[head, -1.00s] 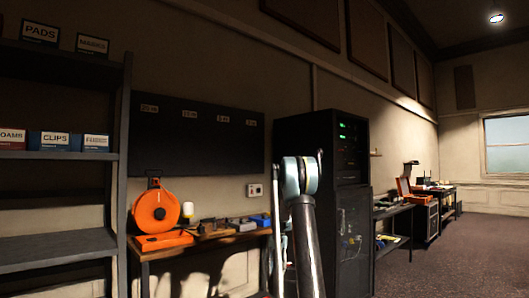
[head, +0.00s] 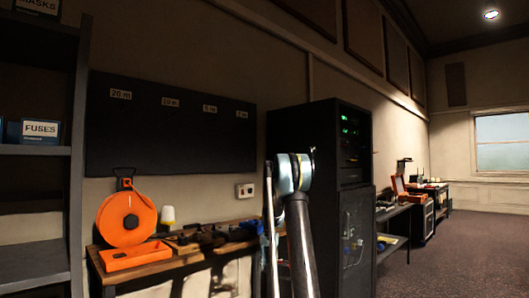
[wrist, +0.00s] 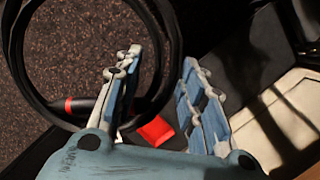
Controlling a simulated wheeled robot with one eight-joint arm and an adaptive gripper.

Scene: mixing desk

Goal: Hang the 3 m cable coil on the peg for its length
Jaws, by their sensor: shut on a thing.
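The black cable coil (wrist: 20,62) shows as a ring at the left of the wrist view. A dark part with a red band (wrist: 69,105) lies at its lower edge. My gripper (wrist: 162,62) is shut on the coil, whose ring passes behind and by the left finger; the exact contact is partly hidden. A red piece (wrist: 156,130) shows low between the fingers. In the head view the dark peg board (head: 170,140) hangs on the wall with a row of length labels. The leftmost label (head: 121,94) reads 20 m; the right ones are small and blurred. Pegs are not clear.
Below the board, a workbench (head: 160,268) carries an orange reel (head: 126,219), an orange tray (head: 135,256) and small tools. A dark shelf (head: 35,151) stands at the left and a black rack cabinet (head: 318,140) at the right. Open carpet (head: 470,240) lies far right.

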